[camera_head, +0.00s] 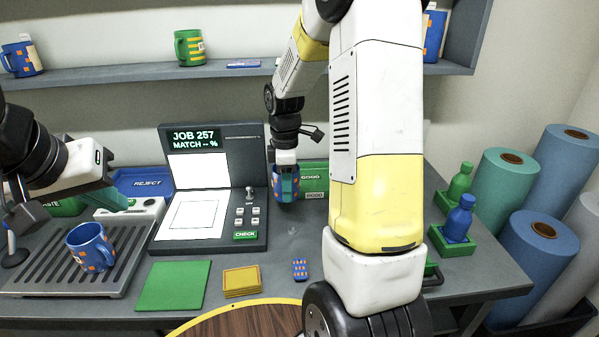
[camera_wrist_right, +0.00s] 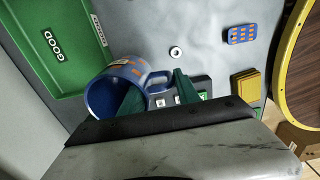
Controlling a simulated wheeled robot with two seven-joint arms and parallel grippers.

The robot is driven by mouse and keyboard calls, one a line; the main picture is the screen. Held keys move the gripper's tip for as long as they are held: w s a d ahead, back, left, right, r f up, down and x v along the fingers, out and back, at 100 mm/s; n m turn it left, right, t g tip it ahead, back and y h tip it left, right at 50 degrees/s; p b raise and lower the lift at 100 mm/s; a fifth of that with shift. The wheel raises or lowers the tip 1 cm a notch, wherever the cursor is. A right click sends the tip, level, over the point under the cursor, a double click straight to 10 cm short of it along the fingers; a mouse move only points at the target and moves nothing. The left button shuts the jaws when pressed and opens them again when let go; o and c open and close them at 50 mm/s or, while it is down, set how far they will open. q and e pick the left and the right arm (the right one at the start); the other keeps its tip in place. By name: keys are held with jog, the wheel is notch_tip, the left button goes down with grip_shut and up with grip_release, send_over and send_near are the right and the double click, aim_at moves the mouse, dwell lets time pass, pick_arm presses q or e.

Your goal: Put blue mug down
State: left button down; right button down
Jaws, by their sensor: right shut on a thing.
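A blue mug (camera_head: 287,187) with orange marks is held by my right gripper (camera_head: 286,163), just right of the check machine. In the right wrist view this blue mug (camera_wrist_right: 104,96) shows its open mouth toward the camera. One green finger of the right gripper (camera_wrist_right: 158,95) reaches into the mouth and the other is beside the handle. The mug overlaps the edge of the green GOOD tray (camera_wrist_right: 60,65); whether it touches the table is unclear. A second blue mug (camera_head: 91,246) stands on the slatted rack. My left gripper (camera_head: 115,199) is above and behind that rack, its finger gap unclear.
The check machine (camera_head: 255,150) stands mid-table, with the blue REJECT tray (camera_head: 147,181) to its left. A green mat (camera_head: 174,286), yellow pads (camera_head: 241,280) and a blue sponge-like block (camera_head: 300,268) lie in front. Bottles (camera_head: 459,219) stand at right. My right arm hides part of the table.

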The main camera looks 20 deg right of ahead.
jog(key=shift+w+d+f, duration=0.85)
jog(key=shift+w+d, duration=1)
jog(key=shift+d, duration=0.2)
jog(key=shift+w+d+f, duration=0.8)
jog(key=shift+w+d, duration=1.1)
jog(key=shift+d, duration=0.1)
jog(key=shift+w+d+f, duration=0.85)
jog(key=shift+w+d, duration=1)
jog(key=shift+d, duration=0.2)
jog(key=shift+f, duration=0.2)
jog(key=c, duration=0.9)
grip_release()
